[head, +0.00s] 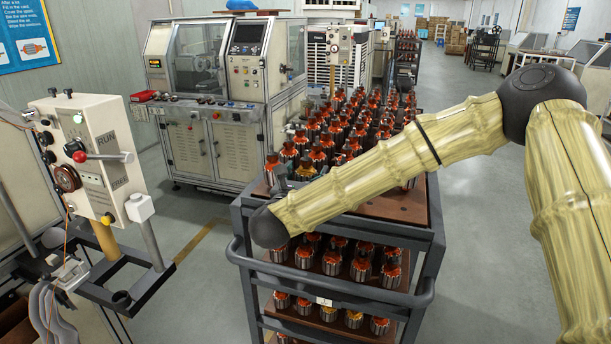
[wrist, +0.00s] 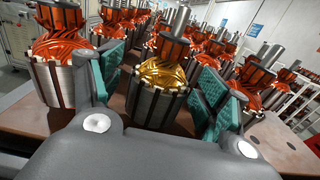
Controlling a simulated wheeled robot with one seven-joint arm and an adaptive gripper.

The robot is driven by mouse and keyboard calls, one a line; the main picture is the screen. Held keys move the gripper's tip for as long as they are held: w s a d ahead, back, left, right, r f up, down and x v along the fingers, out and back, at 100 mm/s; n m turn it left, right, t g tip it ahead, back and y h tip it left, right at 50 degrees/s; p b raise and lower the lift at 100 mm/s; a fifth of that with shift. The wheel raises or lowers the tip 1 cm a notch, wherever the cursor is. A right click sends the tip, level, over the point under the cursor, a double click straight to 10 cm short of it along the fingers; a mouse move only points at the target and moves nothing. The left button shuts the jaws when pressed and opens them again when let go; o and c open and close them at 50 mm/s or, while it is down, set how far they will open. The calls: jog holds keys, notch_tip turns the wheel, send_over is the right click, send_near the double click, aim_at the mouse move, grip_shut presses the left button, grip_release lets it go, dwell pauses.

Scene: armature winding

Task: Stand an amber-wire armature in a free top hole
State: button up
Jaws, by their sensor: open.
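An amber-wire armature (wrist: 160,85) stands upright on the brown top board (wrist: 285,150) of the cart, its metal shaft pointing up. My gripper (wrist: 161,90) is open, with one green pad on each side of this armature; it does not look clamped. In the head view the wrist end of my arm hides most of the gripper, and a bit of amber wire (head: 305,171) shows just beyond it. Small dark holes (wrist: 255,140) show in the bare board at the right of the wrist view. The armature's foot is partly hidden by my gripper body.
Red-wire armatures (wrist: 62,60) stand close to the left, behind and to the right of the gripper. The dark cart (head: 340,290) has lower shelves with more armatures, a few amber (head: 354,318). A control box (head: 90,150) stands left, a winding machine (head: 215,100) behind.

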jog(key=shift+s+f, duration=0.1)
jog(key=v, duration=1.1)
jog(key=shift+s, duration=0.35)
jog(key=shift+a, duration=0.15)
